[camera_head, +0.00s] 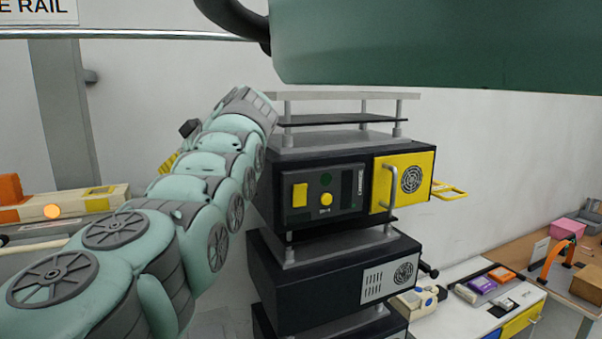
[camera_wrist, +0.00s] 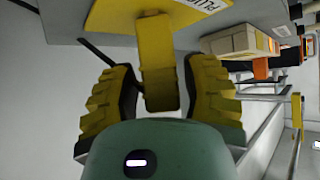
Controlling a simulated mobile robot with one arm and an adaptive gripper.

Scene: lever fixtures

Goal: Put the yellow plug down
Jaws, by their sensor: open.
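In the wrist view, a yellow block-shaped piece (camera_wrist: 157,50), which I take for the yellow plug, stands between the fingers of my gripper (camera_wrist: 160,72). Its far end meets a yellow plate with dark lettering (camera_wrist: 112,14) on a grey surface. The ridged yellow-and-black fingers are spread, one on each side of the piece, with visible gaps. I cannot tell whether the piece rests on the plate or is fixed to it. In the head view, my arm hides most of the gripper and the piece; only a small yellow part shows behind the arm.
A black stacked machine (camera_head: 350,275) with a yellow fan panel (camera_head: 401,182) and a handle stands right of my arm. A white cabinet (camera_head: 470,318) stands lower right.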

